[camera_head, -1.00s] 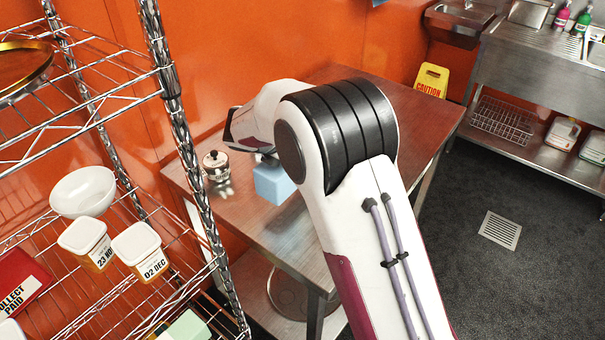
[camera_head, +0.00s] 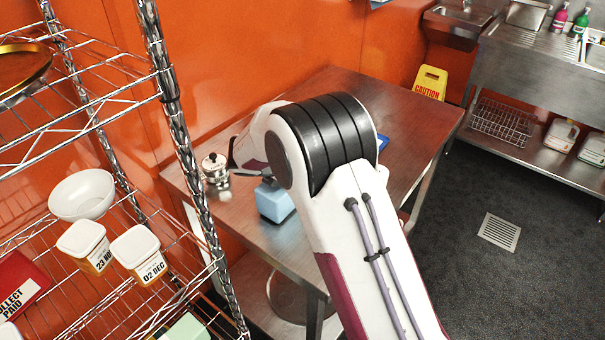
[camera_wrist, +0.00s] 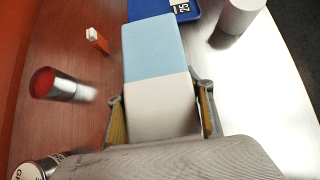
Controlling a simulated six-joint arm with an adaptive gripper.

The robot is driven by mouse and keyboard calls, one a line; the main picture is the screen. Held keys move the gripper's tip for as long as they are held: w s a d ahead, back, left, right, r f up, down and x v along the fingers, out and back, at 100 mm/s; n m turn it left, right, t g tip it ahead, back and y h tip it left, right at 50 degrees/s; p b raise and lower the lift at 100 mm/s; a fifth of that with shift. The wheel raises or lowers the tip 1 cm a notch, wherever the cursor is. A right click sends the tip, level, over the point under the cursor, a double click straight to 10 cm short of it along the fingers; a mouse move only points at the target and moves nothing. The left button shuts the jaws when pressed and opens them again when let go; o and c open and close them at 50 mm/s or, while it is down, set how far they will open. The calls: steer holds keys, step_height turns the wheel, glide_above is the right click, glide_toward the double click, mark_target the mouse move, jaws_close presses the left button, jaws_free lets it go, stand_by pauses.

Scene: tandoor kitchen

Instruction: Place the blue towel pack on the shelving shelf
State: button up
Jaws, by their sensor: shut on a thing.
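The light blue towel pack (camera_head: 274,204) shows below my gripper (camera_head: 266,182) in the head view, over the steel table; whether it touches the tabletop is unclear. In the wrist view the pack (camera_wrist: 153,48) has a blue part and a whitish part, with the whitish part between the two fingers of my gripper (camera_wrist: 162,112). My gripper is shut on it. My arm hides part of the table in the head view. The wire shelving (camera_head: 172,95) stands at the left, apart from the pack.
White tubs (camera_head: 138,250), a white bowl (camera_head: 82,194) and a red box (camera_head: 18,280) occupy the shelving. A shiny pot (camera_head: 215,168) stands on the table (camera_head: 335,90) near the pack. A blue tray (camera_wrist: 186,10) lies beyond the pack. A shelving post stands between pack and shelves.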

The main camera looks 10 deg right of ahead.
steer(key=shift+f, duration=0.2)
steer(key=shift+f, duration=0.1)
steer(key=o, duration=1.3)
steer(key=shift+f, duration=0.1)
steer(key=shift+v, duration=3.9)
steer(key=shift+s+f, duration=0.1)
steer(key=shift+s, duration=0.1)
